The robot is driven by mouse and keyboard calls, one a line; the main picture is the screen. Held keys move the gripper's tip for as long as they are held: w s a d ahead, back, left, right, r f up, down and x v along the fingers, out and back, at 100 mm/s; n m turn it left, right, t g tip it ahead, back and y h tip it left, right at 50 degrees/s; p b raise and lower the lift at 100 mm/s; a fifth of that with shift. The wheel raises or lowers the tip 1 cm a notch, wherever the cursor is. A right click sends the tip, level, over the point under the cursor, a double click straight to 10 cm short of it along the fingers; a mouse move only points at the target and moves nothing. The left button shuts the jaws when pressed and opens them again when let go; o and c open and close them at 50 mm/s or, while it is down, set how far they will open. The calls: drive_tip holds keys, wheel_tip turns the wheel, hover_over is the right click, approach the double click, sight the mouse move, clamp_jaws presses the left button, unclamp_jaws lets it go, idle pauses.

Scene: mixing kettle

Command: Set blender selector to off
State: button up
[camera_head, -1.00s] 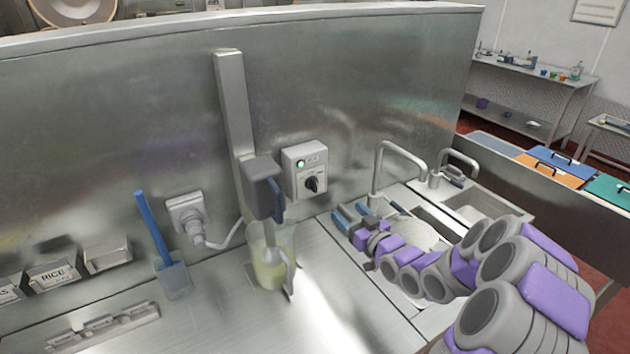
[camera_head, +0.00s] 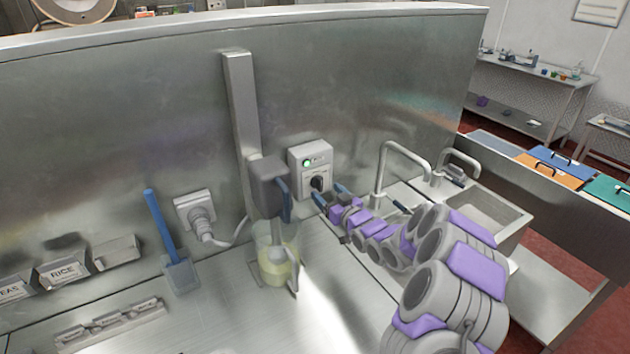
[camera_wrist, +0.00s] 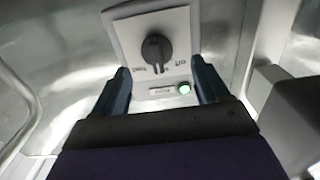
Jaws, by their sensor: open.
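The blender selector is a black rotary knob (camera_wrist: 156,50) on a light control box (camera_head: 311,153) fixed to the steel back wall. A green lamp (camera_head: 307,163) glows on the box, and it also shows in the wrist view (camera_wrist: 184,89). My gripper (camera_head: 330,193) is open, its blue fingers just in front of the box and close to the knob. In the wrist view my gripper (camera_wrist: 160,82) has one finger on each side below the knob, with nothing between them.
A blender (camera_head: 268,190) stands left of the box, in a clear jug (camera_head: 275,262) of yellowish liquid. A tap (camera_head: 385,165) and sink are to the right. A blue-handled scraper (camera_head: 160,228) leans at the left.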

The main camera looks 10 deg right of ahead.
sight(322, 185)
drive_tip(key=x, duration=0.3)
drive_tip(key=shift+w+d, duration=0.1)
drive_tip(key=shift+d, duration=0.1)
drive_tip(key=shift+w+r+p, duration=0.1)
drive_tip(key=shift+w+p, duration=0.05)
drive_tip(key=shift+p, duration=0.2)
drive_tip(key=shift+a, duration=0.2)
drive_tip(key=c, duration=0.4)
drive_tip(key=shift+d, duration=0.35)
drive_tip(key=c, duration=0.6)
drive_tip(key=shift+a, duration=0.25)
clamp_jaws()
